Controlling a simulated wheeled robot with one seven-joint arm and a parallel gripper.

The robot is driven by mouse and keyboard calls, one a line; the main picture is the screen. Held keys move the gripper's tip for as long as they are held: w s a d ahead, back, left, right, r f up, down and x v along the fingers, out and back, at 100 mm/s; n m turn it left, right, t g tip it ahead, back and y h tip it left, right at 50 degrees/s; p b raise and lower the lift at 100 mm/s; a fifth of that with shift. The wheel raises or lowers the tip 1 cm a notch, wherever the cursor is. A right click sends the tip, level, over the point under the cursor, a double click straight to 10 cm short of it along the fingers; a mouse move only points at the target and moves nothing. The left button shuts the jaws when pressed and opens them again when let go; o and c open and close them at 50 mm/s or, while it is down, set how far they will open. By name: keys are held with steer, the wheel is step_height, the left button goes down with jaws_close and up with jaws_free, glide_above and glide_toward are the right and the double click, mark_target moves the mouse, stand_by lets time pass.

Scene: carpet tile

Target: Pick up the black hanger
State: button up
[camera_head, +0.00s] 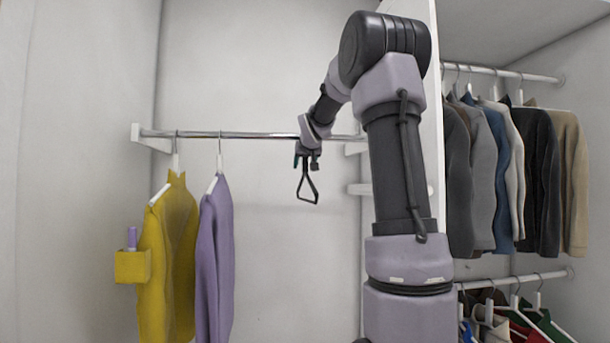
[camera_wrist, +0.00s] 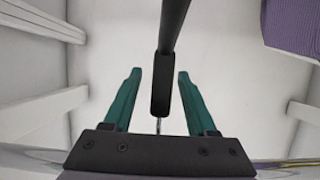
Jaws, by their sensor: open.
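The black hanger (camera_head: 307,190) hangs bare below the metal rail (camera_head: 255,135), right of the purple garment. In the wrist view the hanger (camera_wrist: 170,70) is seen nearly edge-on as a dark bar, with a bit of its thin metal hook below. My gripper (camera_head: 307,160) is at the top of the hanger, just under the rail. In the wrist view my gripper (camera_wrist: 159,74) is open, with its green fingers on either side of the hanger and gaps showing on both sides. The hook's top is hidden behind my wrist in the head view.
A yellow garment (camera_head: 168,255) and a purple garment (camera_head: 215,255) hang on white hangers to the left. A yellow box (camera_head: 132,266) sits beside the yellow one. A white partition (camera_head: 430,130) stands right, with several jackets (camera_head: 540,170) beyond. The wall behind the hanger is bare.

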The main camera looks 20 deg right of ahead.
steer(key=shift+w, duration=0.1)
steer(key=shift+c, duration=0.3)
jaws_close()
